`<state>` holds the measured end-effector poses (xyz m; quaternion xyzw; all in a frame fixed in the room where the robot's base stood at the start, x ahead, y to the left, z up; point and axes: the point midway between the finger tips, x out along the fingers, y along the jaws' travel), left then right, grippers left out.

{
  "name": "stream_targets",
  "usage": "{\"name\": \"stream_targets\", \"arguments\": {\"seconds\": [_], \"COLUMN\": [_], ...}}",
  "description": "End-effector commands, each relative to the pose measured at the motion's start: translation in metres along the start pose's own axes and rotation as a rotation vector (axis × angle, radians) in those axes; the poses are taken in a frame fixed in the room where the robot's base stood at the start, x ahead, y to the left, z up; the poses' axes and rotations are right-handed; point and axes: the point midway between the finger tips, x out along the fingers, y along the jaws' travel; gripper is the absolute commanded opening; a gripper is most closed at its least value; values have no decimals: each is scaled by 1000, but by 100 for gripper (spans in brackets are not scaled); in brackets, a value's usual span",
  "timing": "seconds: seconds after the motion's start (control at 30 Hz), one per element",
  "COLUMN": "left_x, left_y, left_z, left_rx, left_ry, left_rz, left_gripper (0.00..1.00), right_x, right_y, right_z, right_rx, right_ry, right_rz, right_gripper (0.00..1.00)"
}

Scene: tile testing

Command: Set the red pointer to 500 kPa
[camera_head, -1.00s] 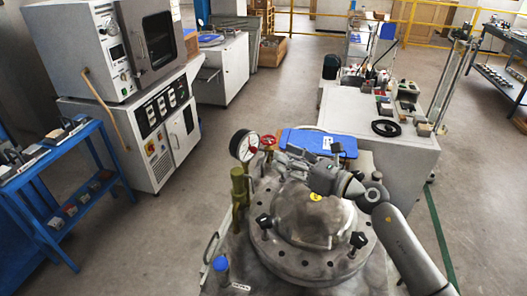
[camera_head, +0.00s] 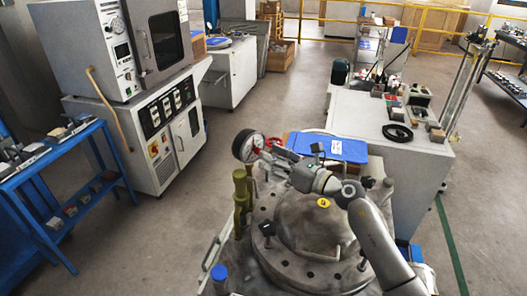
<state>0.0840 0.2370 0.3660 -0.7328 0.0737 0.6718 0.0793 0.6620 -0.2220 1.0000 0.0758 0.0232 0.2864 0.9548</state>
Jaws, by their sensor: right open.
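The pressure gauge (camera_head: 246,146) has a round white dial with a dark rim. It stands on a brass-coloured fitting (camera_head: 240,190) at the left of the grey domed vessel. Its red pointer and the numbers are too small to read. My right gripper (camera_head: 268,158) is open, just right of the gauge and close to its rim. I cannot tell whether it touches. A red handle (camera_head: 273,141) shows behind the gripper. My left gripper is not in view.
The domed vessel (camera_head: 312,218) with a bolted flange lies below my right arm. A blue flat object (camera_head: 328,147) lies behind the gripper. Open floor lies left of the vessel.

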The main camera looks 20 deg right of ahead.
Motion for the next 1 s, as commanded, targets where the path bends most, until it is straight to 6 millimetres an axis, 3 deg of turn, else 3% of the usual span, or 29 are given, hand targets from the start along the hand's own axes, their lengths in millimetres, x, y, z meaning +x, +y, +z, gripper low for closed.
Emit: {"name": "stream_targets", "arguments": {"seconds": [0.23,0.63,0.93,1.0], "left_x": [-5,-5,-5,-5], "left_y": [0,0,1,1], "left_z": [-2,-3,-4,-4], "left_rx": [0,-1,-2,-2], "left_ry": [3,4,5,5], "left_rz": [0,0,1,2], "left_gripper": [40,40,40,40], "right_x": [30,37,36,36], "right_y": [1,1,1,1], "right_z": [1,0,0,0], "right_rx": [1,-1,-1,-1], "right_ry": [-1,0,0,0], "right_rz": [1,1,1,1], "right_gripper": [41,41,3,0]}}
